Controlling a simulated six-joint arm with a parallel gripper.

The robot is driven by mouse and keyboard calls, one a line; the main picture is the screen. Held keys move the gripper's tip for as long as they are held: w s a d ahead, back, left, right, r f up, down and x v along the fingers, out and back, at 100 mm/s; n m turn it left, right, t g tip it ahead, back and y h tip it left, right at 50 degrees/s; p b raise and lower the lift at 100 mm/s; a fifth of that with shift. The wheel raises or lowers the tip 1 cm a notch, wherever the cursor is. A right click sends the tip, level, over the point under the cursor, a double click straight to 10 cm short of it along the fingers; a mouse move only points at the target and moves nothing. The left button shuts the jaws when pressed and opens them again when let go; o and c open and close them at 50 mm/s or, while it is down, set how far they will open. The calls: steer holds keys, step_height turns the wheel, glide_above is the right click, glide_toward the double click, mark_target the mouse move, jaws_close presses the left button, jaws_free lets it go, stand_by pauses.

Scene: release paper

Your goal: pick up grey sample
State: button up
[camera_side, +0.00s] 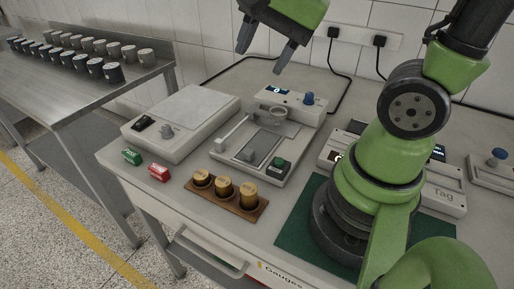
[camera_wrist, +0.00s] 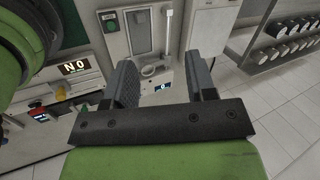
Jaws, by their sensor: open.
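My gripper (camera_side: 263,58) is open and empty, high above the back of the bench; in the wrist view its two fingers (camera_wrist: 160,76) stand wide apart. Below it is a light grey device (camera_side: 293,101) with a small display, a blue knob and a round ring-like holder (camera_side: 272,114). The device also shows between and beyond the fingers in the wrist view (camera_wrist: 117,44). Several short grey-topped cylinders (camera_side: 113,73) stand in rows on the side table; some show at the right in the wrist view (camera_wrist: 277,53). I cannot tell which thing is the grey sample.
A flat-topped scale-like box (camera_side: 185,110) stands left of the device. A wooden block (camera_side: 226,195) holds three brass-topped weights. Green (camera_side: 131,157) and red (camera_side: 158,172) labelled blocks lie near the front edge. A gap separates the bench from the side table (camera_side: 66,108).

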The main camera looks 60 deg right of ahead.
steer(key=w+d+f+m+g, duration=0.2)
steer(key=w+f+m, duration=0.3)
steer(key=m, duration=0.5)
steer(key=m+g, duration=0.3)
steer(key=m, duration=0.7)
glide_above(249, 151)
step_height(249, 151, down, 10)
steer(key=f, duration=0.3)
steer(key=shift+s+f+h, duration=0.3)
steer(key=shift+s+h, duration=0.1)
steer(key=shift+w+f, duration=0.2)
steer(key=shift+f, duration=1.4)
steer(key=shift+w+f, duration=0.2)
steer(key=shift+f, duration=1.35)
jaws_close()
